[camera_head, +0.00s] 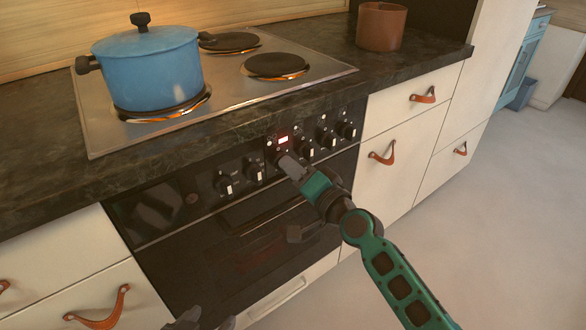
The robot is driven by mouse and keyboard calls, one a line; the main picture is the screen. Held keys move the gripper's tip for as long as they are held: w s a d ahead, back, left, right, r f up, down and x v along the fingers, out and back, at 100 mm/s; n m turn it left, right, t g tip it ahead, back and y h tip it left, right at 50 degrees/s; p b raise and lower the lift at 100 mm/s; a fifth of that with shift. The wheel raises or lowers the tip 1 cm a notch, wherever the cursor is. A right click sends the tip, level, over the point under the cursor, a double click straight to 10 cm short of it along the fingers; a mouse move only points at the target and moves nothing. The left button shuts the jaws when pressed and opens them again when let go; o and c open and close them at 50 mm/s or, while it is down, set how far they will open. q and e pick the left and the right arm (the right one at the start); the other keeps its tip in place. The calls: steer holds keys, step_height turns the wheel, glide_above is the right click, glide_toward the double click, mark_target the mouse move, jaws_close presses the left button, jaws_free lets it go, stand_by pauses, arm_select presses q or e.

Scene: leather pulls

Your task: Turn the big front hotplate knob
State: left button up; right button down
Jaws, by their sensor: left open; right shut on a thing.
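A row of black knobs with pale marks runs along the oven's control panel (160,207); among them are a left knob (222,184), one beside it (254,170) and a far right knob (346,130). My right gripper (287,163) is shut on a knob just below the red-lit display (283,140); the gripper hides most of that knob. I cannot tell from the marks which knob serves the big front hotplate. My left gripper (200,320) is open at the bottom edge, mostly cut off, in front of the oven and away from the knobs.
A blue lidded pot (150,70) stands on the front left hotplate of the steel hob (225,95). A brown pot (381,27) stands on the dark counter (330,45). Drawers with leather pulls (383,153) flank the oven. Floor (500,220) at right is clear.

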arm_select(q)
steer(key=shift+d, duration=0.1)
arm_select(e)
steer(key=c, duration=1.1)
jaws_free()
steer(key=shift+c, duration=0.2)
steer(key=shift+d, duration=0.1)
arm_select(q)
steer(key=shift+s+r+p, duration=0.1)
steer(key=shift+r+p, duration=0.4)
steer(key=shift+p, duration=0.05)
arm_select(e)
steer(key=v, duration=1.2)
steer(key=shift+s+d, duration=0.15)
steer(key=shift+s, duration=0.25)
